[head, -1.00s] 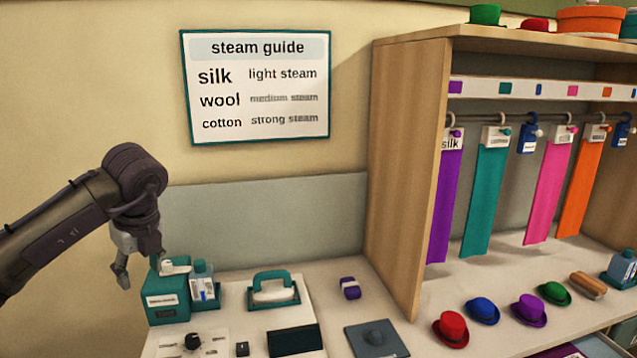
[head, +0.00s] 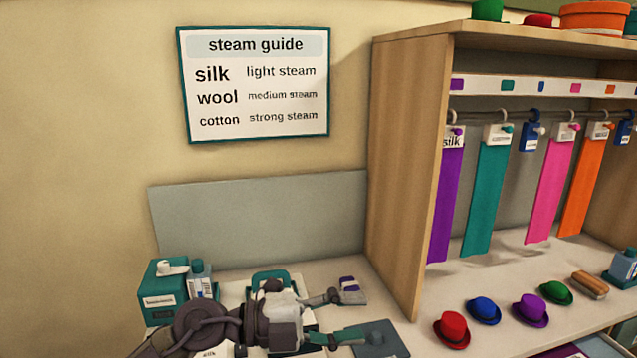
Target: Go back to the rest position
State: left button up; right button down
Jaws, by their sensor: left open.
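My left gripper (head: 350,317) is low over the front of the counter and points right. It is open, with its fingers spread apart. One finger reaches near a small purple item (head: 349,284), and the other side is near a grey plate (head: 388,345) with a knob. I cannot tell whether it touches either. My arm covers most of the teal-handled iron (head: 270,276) and the controls in front of it. My right gripper is not in view.
A teal box (head: 158,300) and a bottle (head: 200,284) stand left of the iron. A wooden rack (head: 405,180) with hanging coloured strips rises at the right. Several small hats, including a red one (head: 452,328), sit on its shelf.

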pick_arm(q)
jog(key=w+a+r+n+t+y, duration=0.1)
jog(key=w+a+n+t+y, duration=0.15)
jog(key=a+n+t, duration=0.5)
jog(key=w+a+r+n+t+y, duration=0.1)
jog(key=a+n+t+y, duration=0.2)
jog(key=n+t, duration=0.8)
jog(key=s+a+f+n+g+y, duration=0.2)
jog(key=a+f+n+g+y, duration=0.2)
jog(key=a+f+n+y, duration=0.9)
jog(key=s+a+f+m+g+h, duration=0.1)
jog(key=s+f+g, duration=0.6)
jog(key=s+f, duration=0.45)
jog(key=s+a+f+m+g+h, duration=0.1)
jog(key=s+f+g, duration=0.65)
jog(key=s, duration=0.65)
jog(key=s+a+f+x, duration=0.1)
jog(key=s+x, duration=0.1)
jog(key=x, duration=1.1)
jog(key=s+a+x, duration=0.1)
jog(key=s+x, duration=0.2)
jog(key=x, duration=0.9)
jog(key=s+a+f+g, duration=0.1)
jog(key=s+a+f, duration=0.1)
jog(key=s+f, duration=1.5)
jog(key=shift+f+y, duration=0.35)
jog(key=shift+f, duration=0.05)
jog(key=shift+w, duration=0.1)
jog(key=shift+c, duration=1.1)
